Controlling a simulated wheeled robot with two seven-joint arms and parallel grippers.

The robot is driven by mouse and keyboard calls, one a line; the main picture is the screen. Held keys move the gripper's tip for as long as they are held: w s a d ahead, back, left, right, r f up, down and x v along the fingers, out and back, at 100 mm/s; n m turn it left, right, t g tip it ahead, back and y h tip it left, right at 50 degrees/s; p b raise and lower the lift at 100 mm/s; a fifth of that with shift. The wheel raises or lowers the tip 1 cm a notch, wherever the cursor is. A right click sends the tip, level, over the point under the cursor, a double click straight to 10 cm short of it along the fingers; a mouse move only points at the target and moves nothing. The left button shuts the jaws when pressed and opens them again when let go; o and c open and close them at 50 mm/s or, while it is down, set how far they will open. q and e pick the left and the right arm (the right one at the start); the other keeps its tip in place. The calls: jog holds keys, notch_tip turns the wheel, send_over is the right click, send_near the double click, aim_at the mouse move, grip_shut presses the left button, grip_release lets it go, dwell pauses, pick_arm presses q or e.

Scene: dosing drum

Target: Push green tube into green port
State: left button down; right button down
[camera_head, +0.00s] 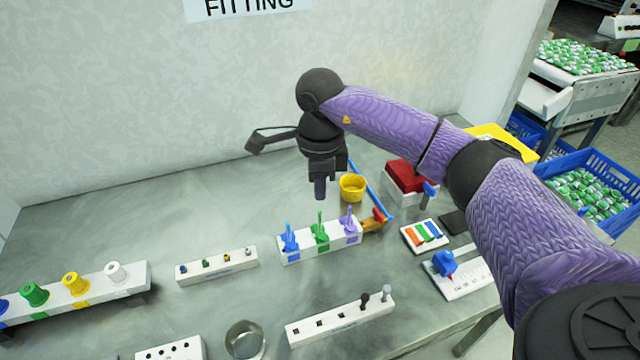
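A green tube (320,217) stands upright at the green port (321,236), the middle one of three on a white block (300,254). I cannot tell how deep the tube sits. A blue tube and port (290,238) are on its left, and a purple tube and port (349,222) on its right. My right gripper (320,190) points down above the block, just over the green tube, and looks apart from it. Its fingertips are dark and narrow, and I cannot tell whether they are open or shut. My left gripper is not in view.
A yellow cup (352,187) stands behind the block's right end, near a blue rod and a red-topped box (406,178). Several white fixtures stand around it, one with colored knobs (75,284) at left. A metal cup (244,340) is in front. The table's back left is clear.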

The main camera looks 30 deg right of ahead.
aim_at(320, 213)
jog(key=m, duration=0.2)
jog(key=shift+r+m, duration=0.1)
jog(key=shift+m, duration=0.2)
jog(key=m+p, duration=0.1)
jog(key=m, duration=0.3)
jog(key=shift+r+m, duration=0.15)
jog(key=shift+m, duration=0.25)
jog(key=m, duration=0.5)
jog(key=shift+r, duration=0.1)
jog(key=m+p, duration=0.1)
jog(key=m, duration=1)
jog(key=shift+r, duration=0.15)
jog(key=m, duration=0.4)
jog(key=shift+p, duration=0.35)
jog(key=m, duration=0.4)
jog(key=shift+m, duration=0.7)
notch_tip(320, 213, down, 5)
jog(key=b, duration=0.4)
jog(key=shift+b, duration=0.3)
jog(key=shift+r, duration=0.15)
jog(key=shift+f, duration=0.55)
